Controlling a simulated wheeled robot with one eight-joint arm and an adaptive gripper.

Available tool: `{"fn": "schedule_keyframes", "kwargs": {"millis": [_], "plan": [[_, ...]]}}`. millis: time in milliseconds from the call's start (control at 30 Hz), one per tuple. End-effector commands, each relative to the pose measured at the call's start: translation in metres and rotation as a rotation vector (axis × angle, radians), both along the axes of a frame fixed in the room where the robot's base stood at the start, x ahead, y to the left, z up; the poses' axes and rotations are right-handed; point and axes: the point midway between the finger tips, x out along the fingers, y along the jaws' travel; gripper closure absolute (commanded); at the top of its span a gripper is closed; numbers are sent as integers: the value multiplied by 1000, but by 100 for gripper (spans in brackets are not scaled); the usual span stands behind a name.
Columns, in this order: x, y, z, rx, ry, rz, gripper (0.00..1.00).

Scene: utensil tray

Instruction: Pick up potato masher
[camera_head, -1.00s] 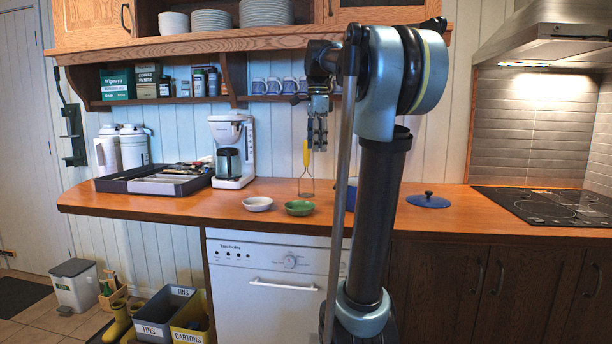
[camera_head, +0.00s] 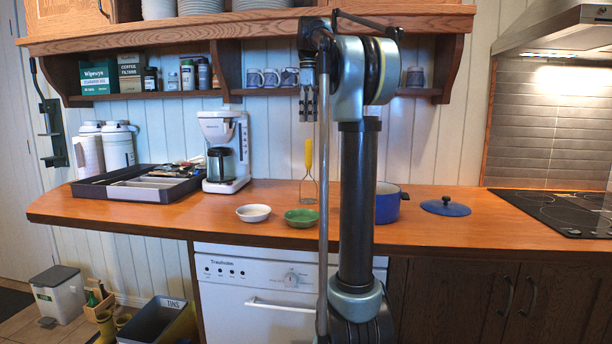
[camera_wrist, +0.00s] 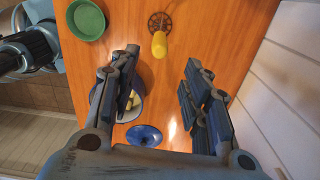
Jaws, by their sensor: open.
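The potato masher stands upright on the wooden counter (camera_head: 120,218) near the wall, yellow handle up and wire head down; its handle (camera_head: 309,153) shows in the head view. In the wrist view the potato masher (camera_wrist: 159,45) is seen from above, with its dark round head on the counter beyond the fingertips. My gripper (camera_head: 308,108) is raised above the counter, higher than the handle and apart from it. In the wrist view my gripper (camera_wrist: 160,75) has its fingers wide apart with nothing between them at their level.
A coffee maker (camera_head: 224,150) and utensil tray (camera_head: 138,190) are further left. A mug shelf overhangs the back.

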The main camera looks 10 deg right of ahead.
Motion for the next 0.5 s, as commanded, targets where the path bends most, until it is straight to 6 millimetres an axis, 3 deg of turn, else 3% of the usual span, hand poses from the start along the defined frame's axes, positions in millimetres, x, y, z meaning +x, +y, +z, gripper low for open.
{"fn": "schedule_keyframes", "kwargs": {"millis": [167, 500], "plan": [[0, -1, -7, 0, 1, -5, 57], [0, -2, -55, 0, 0, -5, 57]]}}
